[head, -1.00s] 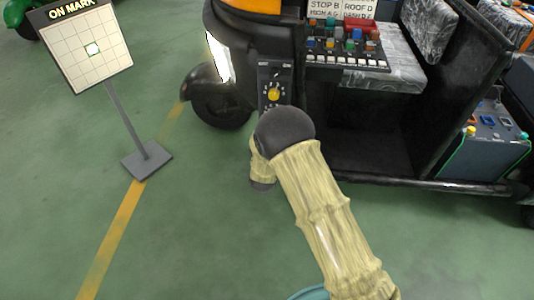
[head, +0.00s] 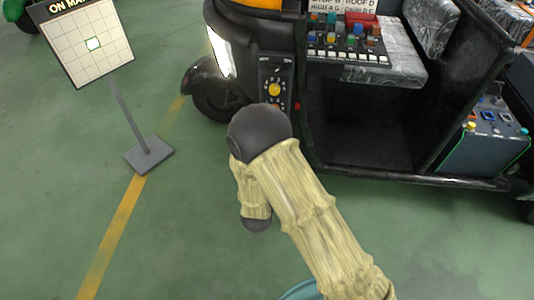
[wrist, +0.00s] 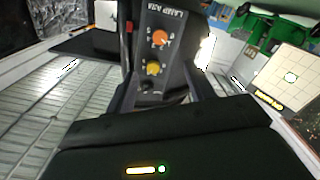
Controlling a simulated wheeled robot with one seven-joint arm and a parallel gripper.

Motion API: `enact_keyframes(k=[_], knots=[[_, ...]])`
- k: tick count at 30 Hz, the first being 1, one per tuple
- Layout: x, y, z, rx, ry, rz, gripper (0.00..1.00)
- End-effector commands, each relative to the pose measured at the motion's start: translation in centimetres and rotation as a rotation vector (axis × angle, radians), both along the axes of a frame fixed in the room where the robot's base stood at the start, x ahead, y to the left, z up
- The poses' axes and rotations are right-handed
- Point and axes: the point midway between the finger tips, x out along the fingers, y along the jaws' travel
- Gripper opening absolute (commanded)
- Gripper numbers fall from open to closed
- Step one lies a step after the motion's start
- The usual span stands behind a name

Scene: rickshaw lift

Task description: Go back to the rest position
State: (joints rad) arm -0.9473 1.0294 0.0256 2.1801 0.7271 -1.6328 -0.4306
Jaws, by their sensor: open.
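My gripper (wrist: 166,88) is open and empty in the wrist view, its two dark fingers spread apart. Between and beyond them shows the lamp box panel (wrist: 148,22) with an orange knob (wrist: 160,38) and a yellow knob (wrist: 153,69). I see no finger touching the panel, though the lower knob area is partly hidden. In the head view, my arm's bamboo-patterned links bend at a dark joint just in front of the rickshaw; the gripper's fingers cannot be made out there. The lamp box (head: 276,80) shows on the rickshaw's front beside the lit headlamp.
The black rickshaw (head: 407,180) stands ahead with a switch panel (head: 345,55) and a grey seat (head: 395,72). A battery-like box (head: 485,145) sits at the right. An ON MARK board (head: 88,44) stands on a pole at the left. Green floor (head: 50,180) is clear at the front left.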

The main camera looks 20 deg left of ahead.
Motion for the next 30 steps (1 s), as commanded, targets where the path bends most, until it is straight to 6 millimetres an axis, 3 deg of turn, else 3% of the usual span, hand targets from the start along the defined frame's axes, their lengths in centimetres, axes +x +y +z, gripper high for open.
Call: enact_keyframes(k=[10, 14, 22, 30], knots=[[0.2, -0.1, 0.0, 0.002, 0.005, -0.002, 0.54], [1.3, -1.0, 0.5, 0.020, 0.056, -0.015, 0.54], [5.4, -6.9, 2.3, 0.116, 0.354, -0.070, 0.54], [5.5, -14.8, 4.4, 0.191, 0.667, -0.139, 0.54]])
